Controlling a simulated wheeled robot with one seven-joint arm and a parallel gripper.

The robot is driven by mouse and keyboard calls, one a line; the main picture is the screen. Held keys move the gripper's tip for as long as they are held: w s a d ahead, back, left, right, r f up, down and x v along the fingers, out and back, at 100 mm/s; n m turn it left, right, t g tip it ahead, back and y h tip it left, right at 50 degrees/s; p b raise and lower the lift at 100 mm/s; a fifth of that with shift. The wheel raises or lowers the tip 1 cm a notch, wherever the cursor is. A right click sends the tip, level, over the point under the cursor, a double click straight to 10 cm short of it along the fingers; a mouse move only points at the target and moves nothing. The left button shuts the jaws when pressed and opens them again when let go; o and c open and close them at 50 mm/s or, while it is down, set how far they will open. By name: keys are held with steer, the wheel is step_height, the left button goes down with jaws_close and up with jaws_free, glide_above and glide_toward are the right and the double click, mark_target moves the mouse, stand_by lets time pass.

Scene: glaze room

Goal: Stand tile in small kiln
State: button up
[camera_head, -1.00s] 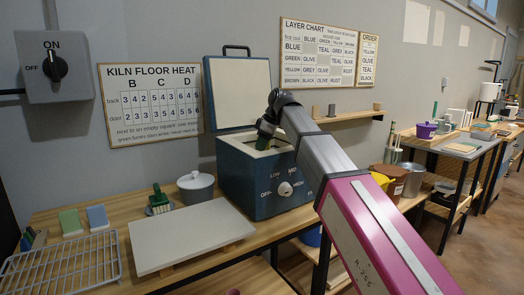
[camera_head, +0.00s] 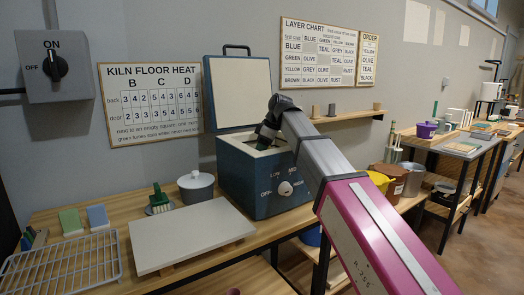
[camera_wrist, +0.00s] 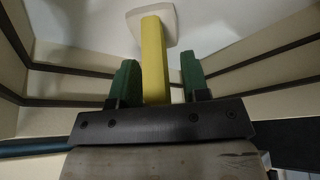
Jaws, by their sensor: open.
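The small kiln (camera_head: 240,185) is a blue box on the wooden bench, with its lid (camera_head: 240,92) raised. My gripper (camera_head: 264,143) reaches down into its open top. In the wrist view, my gripper (camera_wrist: 158,62) has its two green fingers apart, either side of a yellow tile (camera_wrist: 155,60). The tile shows as a narrow upright strip, with a gap on the right; the left finger is very close to it. Its far end meets a pale square piece (camera_wrist: 152,20) on the light kiln floor (camera_wrist: 80,30). The tile's near end is hidden behind my gripper.
Pale kiln walls (camera_wrist: 262,80) with dark grooves surround my gripper. A white board (camera_head: 190,235), a wire rack (camera_head: 62,268), a lidded grey pot (camera_head: 196,187) and a green brush (camera_head: 159,198) are on the bench left of the kiln. A shelf (camera_head: 345,117) is behind.

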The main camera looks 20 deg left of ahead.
steer(key=v, duration=1.2)
